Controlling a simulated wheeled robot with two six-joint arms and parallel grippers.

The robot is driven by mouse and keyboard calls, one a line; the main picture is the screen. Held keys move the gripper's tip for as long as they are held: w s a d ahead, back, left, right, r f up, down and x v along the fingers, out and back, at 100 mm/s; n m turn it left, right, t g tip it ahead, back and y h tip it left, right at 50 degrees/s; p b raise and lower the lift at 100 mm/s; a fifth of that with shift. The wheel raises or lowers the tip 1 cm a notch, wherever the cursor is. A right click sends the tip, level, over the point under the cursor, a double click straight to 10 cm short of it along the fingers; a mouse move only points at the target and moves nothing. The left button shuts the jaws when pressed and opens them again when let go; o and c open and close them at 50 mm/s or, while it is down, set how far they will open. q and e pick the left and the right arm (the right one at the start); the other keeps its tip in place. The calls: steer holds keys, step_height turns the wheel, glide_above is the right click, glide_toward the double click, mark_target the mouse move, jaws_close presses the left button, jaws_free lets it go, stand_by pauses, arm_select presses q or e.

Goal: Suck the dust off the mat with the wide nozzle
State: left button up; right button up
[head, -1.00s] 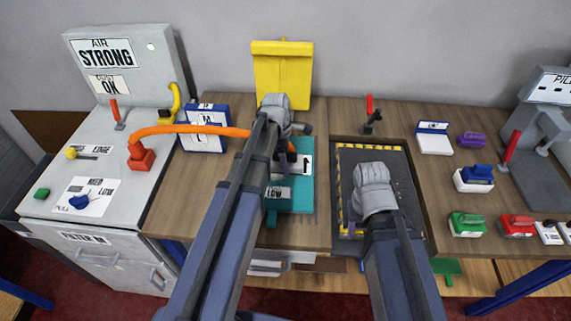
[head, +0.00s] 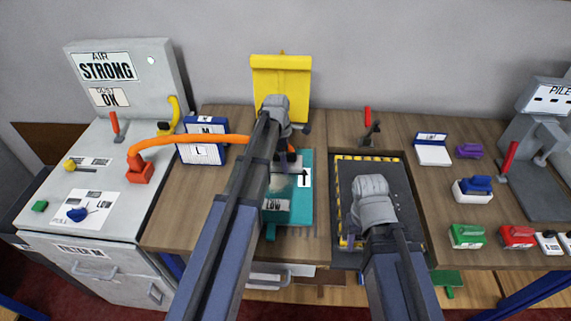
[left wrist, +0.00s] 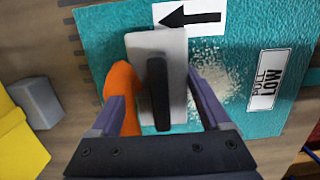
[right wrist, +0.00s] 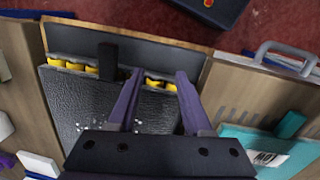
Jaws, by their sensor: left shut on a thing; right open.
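The teal mat (head: 303,208) lies on the wooden bench; it fills much of the left wrist view (left wrist: 105,35). Pale dust (left wrist: 218,75) is scattered on it, between the arrow label and the LOW label. My left gripper (left wrist: 160,95) is shut on a pale grey wide nozzle (left wrist: 172,45) with a black bar and an orange hose (left wrist: 122,82). The nozzle is over the mat beside the dust; whether it touches cannot be told. In the head view my left gripper (head: 284,158) partly hides the nozzle. My right gripper (right wrist: 157,78) is open and empty above a dark textured tray.
The dark tray (head: 385,172) with yellow-striped edges is right of the mat. The orange hose (head: 200,139) runs to a grey AIR machine (head: 120,75) at left. A yellow stand (head: 282,90) is behind the mat. Coloured blocks (head: 467,236) stand at right.

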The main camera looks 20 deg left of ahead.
mark_target(278, 187)
arm_select(q)
steer(key=shift+a, duration=0.1)
steer(key=shift+s+a+f, duration=0.1)
steer(key=shift+s+a, duration=0.1)
steer(key=shift+a, duration=0.35)
steer(key=shift+s+a, duration=0.2)
steer(key=shift+a, duration=0.3)
arm_select(e)
steer(key=shift+f, duration=0.15)
arm_select(q)
steer(key=shift+s+d, duration=0.25)
steer(key=shift+s, duration=0.7)
steer(key=shift+s+d, duration=0.2)
steer(key=shift+s, duration=0.75)
steer(key=shift+s+d+f, duration=0.1)
steer(key=shift+s+d, duration=0.2)
steer(key=shift+s, duration=0.7)
steer(key=shift+s+d, duration=0.25)
steer(key=shift+s, duration=0.75)
steer(key=shift+s, duration=0.15)
